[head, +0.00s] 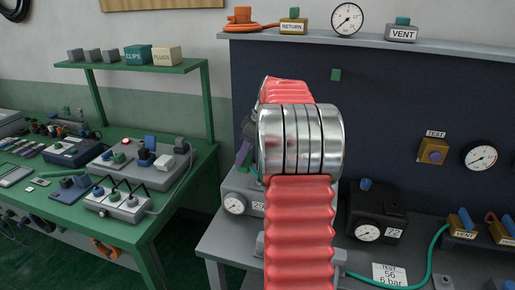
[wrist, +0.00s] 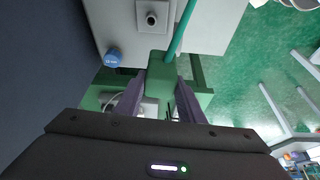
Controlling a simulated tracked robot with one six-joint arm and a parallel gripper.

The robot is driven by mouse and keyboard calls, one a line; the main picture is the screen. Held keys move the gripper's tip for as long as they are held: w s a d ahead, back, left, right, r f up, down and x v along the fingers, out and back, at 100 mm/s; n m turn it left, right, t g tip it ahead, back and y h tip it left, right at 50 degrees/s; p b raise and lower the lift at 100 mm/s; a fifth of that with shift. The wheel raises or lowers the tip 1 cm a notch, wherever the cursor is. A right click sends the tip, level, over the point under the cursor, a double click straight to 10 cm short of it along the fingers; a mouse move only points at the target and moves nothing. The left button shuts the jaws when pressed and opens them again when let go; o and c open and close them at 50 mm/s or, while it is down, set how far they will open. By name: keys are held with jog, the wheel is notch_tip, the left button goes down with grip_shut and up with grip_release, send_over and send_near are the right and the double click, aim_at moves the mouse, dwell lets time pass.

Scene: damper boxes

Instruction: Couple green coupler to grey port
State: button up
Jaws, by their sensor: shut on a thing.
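The green coupler (wrist: 162,70) is between the two purple fingers of my gripper (wrist: 163,82) in the wrist view, and the gripper is shut on it. A green hose (wrist: 182,30) runs from the coupler to the top edge. A grey port (wrist: 151,18) with a dark round hole stands on a pale grey box (wrist: 120,30), above and slightly left of the coupler. Coupler and port look apart. In the head view my arm hides the coupler and port; only a bit of purple finger (head: 243,152) shows at its left.
A blue knob (wrist: 112,57) is left of the coupler. In the head view, grey gauge box (head: 232,186) stands partly behind my arm, and a dark gauge box (head: 375,212) stands to the right. A green hose (head: 425,270) crosses the bench beside a test card (head: 390,274).

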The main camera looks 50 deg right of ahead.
jog(key=shift+n, duration=0.4)
jog(key=s+d+r, duration=0.1)
jog(key=s+d, duration=0.1)
jog(key=d, duration=0.1)
jog(key=s+d+r, duration=0.1)
jog(key=shift+d+r, duration=0.2)
jog(key=shift+r, duration=0.1)
jog(key=shift+f, duration=0.15)
jog(key=shift+f, duration=3.15)
jog(key=shift+w+f, duration=0.1)
jog(key=shift+f, duration=1.5)
jog(key=o, duration=1.3)
jog(key=shift+c, duration=0.2)
jog(key=shift+r, duration=0.1)
jog(key=v, duration=1.3)
jog(key=shift+d+r, duration=0.15)
jog(key=shift+r, duration=0.1)
